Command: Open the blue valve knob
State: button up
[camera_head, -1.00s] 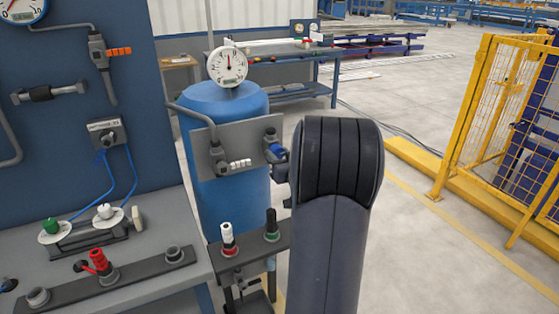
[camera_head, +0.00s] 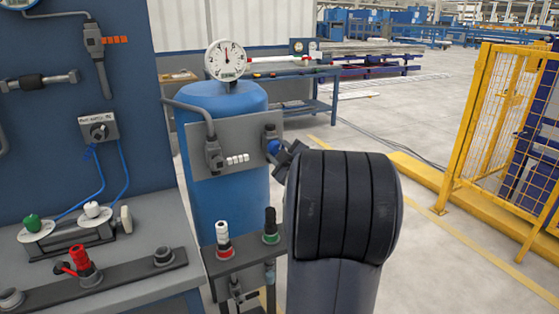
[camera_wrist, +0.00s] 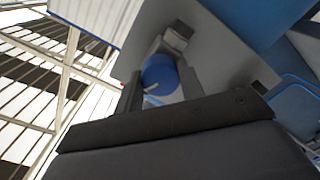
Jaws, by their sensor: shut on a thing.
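The blue valve knob (camera_head: 273,146) sits on the right side of a grey plate (camera_head: 237,133), in front of the blue tank. My gripper (camera_head: 281,152) is at the knob, and my dark arm link hides most of it in the head view. In the wrist view the round blue knob (camera_wrist: 159,75) lies between the two fingers of my gripper (camera_wrist: 161,88), which are shut on it. A small white mark shows on the knob. The finger contact is partly hidden by the dark gripper body.
The blue tank (camera_head: 221,101) carries a white gauge (camera_head: 226,60) on top. A workbench (camera_head: 140,240) with red, green and white fittings stands at the left. A small stand (camera_head: 245,255) holds a white-and-red and a black-and-green fitting. A yellow fence (camera_head: 497,125) is at the right.

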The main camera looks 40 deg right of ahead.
jog(key=n+b, duration=0.3)
jog(key=n, duration=0.1)
jog(key=shift+n, duration=0.7)
jog(key=o, duration=1)
jog(key=p+v, duration=0.1)
jog(key=v, duration=1)
jog(key=shift+w+d, duration=0.1)
jog(key=shift+w, duration=0.05)
